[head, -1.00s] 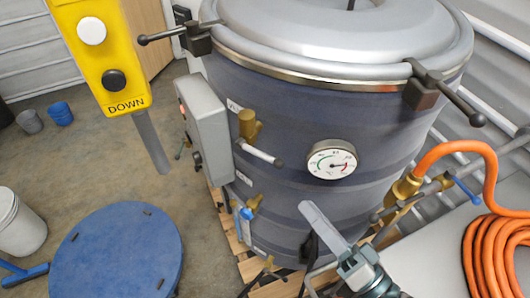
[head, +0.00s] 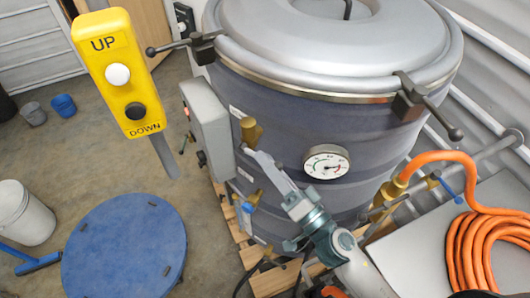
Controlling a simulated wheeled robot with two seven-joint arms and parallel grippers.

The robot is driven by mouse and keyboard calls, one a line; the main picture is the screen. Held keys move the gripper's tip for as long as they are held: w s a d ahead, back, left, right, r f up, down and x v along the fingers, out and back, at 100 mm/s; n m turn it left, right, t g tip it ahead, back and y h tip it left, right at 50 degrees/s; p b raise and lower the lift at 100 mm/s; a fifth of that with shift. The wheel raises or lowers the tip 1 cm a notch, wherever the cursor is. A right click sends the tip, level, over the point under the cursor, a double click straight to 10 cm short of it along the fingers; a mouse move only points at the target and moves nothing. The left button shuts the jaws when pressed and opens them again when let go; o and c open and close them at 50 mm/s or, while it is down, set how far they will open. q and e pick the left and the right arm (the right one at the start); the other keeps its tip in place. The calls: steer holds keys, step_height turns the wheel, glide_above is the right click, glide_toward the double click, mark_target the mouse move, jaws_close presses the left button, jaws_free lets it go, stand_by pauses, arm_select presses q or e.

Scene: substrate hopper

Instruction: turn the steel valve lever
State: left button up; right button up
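A brass valve (head: 250,131) sticks out of the blue-grey vessel's side, left of the round dial. Its steel lever (head: 244,149) runs down to the right from the valve and is mostly hidden by my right gripper. My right gripper (head: 262,162) reaches up from the lower right, its pale fingertips at the lever. The fingers overlap in this view, so I cannot tell whether they are open or touching the lever. My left gripper is not in view.
A dial (head: 326,162), a grey box (head: 205,127) and a lower valve with a blue handle (head: 249,206) are on the vessel (head: 290,120). A yellow pendant (head: 123,75) hangs left. A blue round top (head: 124,250) and an orange hose (head: 480,245) flank the vessel.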

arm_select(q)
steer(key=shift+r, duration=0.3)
arm_select(e)
steer(key=shift+w+a+r, duration=0.15)
steer(key=shift+w+a, duration=0.25)
steer(key=shift+w, duration=0.2)
